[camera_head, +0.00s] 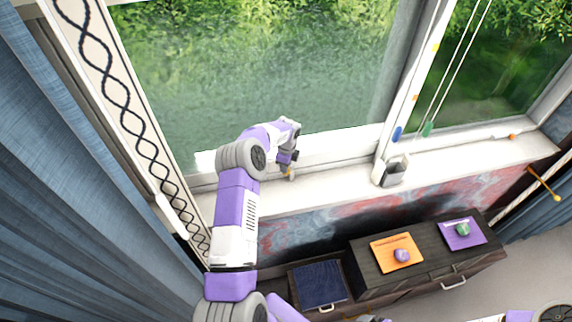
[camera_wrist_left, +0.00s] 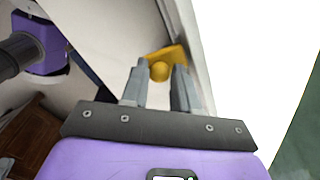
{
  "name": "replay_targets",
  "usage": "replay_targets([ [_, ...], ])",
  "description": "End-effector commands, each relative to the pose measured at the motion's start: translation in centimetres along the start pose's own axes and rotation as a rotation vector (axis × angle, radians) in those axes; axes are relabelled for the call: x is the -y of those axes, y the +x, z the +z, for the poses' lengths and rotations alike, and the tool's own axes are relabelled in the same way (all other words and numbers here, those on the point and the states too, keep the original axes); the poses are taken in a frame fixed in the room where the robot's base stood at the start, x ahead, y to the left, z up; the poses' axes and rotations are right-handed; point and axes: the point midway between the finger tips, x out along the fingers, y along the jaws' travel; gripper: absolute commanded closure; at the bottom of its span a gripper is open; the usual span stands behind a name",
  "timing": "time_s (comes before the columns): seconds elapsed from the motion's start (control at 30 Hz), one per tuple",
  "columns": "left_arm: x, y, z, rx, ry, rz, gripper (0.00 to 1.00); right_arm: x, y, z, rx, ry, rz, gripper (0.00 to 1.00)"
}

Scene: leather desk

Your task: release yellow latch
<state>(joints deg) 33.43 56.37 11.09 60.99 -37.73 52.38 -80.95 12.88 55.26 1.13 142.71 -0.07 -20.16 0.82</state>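The yellow latch (camera_wrist_left: 159,71) has a rounded knob and a flat plate, and sits against the white window frame in the left wrist view. In the head view only a small yellow bit (camera_head: 291,173) shows at the window sill beside my gripper. My left gripper (camera_head: 289,157) is low at the window's bottom edge. In the wrist view its two grey fingers (camera_wrist_left: 158,76) are apart, with the knob showing in the gap near the fingertips. I cannot tell whether they touch it. My right gripper is not in view.
The white sill (camera_head: 325,187) runs along the window. A grey-and-white box-like fitting (camera_head: 392,172) and blue (camera_head: 397,133) and green (camera_head: 428,129) pieces are to the right. A dark cabinet (camera_head: 428,258) with orange and purple mats stands below. Blue curtains hang at the left.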

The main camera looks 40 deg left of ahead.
Motion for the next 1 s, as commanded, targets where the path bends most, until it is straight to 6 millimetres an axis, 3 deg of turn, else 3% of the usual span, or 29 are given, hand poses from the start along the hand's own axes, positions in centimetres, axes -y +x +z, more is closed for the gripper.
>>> replay_targets([
  [0.13, 0.0, 0.0, 0.0, 0.000, -0.001, 0.000, 0.51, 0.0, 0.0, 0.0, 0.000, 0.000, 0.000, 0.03],
  [0.47, 0.0, -0.5, 0.0, 0.000, -0.001, -0.001, 0.51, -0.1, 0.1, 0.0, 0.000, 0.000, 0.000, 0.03],
  [0.8, 0.0, -5.8, 0.0, 0.000, 0.000, -0.002, 0.51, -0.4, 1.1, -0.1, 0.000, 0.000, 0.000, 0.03],
  [1.0, 0.0, -7.5, 0.0, 0.000, -0.001, -0.001, 0.51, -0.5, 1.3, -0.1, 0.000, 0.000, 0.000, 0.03],
])
